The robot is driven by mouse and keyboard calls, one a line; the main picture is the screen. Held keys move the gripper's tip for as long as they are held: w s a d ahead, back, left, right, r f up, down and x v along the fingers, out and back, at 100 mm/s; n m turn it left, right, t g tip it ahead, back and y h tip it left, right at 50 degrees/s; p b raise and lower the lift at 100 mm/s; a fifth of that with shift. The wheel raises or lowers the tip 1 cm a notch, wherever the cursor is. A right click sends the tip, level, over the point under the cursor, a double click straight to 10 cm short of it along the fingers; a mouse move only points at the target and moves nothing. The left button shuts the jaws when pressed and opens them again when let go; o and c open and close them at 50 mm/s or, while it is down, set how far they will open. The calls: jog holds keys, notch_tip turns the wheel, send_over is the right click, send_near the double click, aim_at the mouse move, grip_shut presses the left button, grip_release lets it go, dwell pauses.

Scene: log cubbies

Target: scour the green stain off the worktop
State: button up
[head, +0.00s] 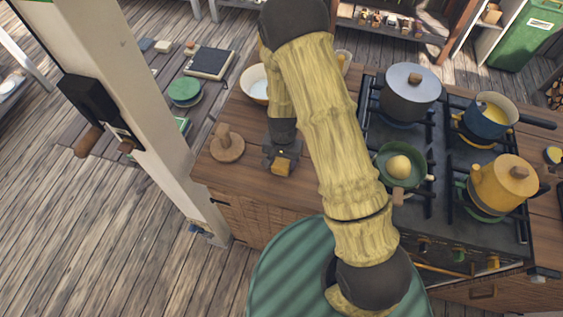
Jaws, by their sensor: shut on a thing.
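My gripper (281,155) is above the brown wooden worktop (262,197), left of the stove. It is shut on a small yellow-orange block (282,167), which looks like a sponge. The block is at or just above the wood; I cannot tell if it touches. I see no green stain on the bare worktop; part of the surface is hidden by my arm and gripper.
A round wooden piece with a knob (227,147) stands left of my gripper, and a pale bowl (256,84) behind it. The stove at right holds a grey pot (410,92), green pan (386,158), blue saucepan (486,121) and yellow kettle (500,187). A white post (130,100) rises at left.

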jog(key=shift+w+d, duration=0.25)
jog(key=shift+w, duration=0.35)
jog(key=shift+w, duration=0.1)
jog(key=shift+w+d, duration=0.2)
jog(key=shift+w, duration=0.35)
jog(key=shift+w+d, duration=0.2)
jog(key=shift+w, duration=0.35)
jog(key=shift+w+d, duration=0.25)
jog(key=shift+w, duration=0.35)
jog(key=shift+w+d, duration=0.2)
jog(key=shift+w, duration=0.4)
jog(key=shift+s, duration=0.15)
jog(key=shift+s+a, duration=0.2)
jog(key=shift+s, duration=0.35)
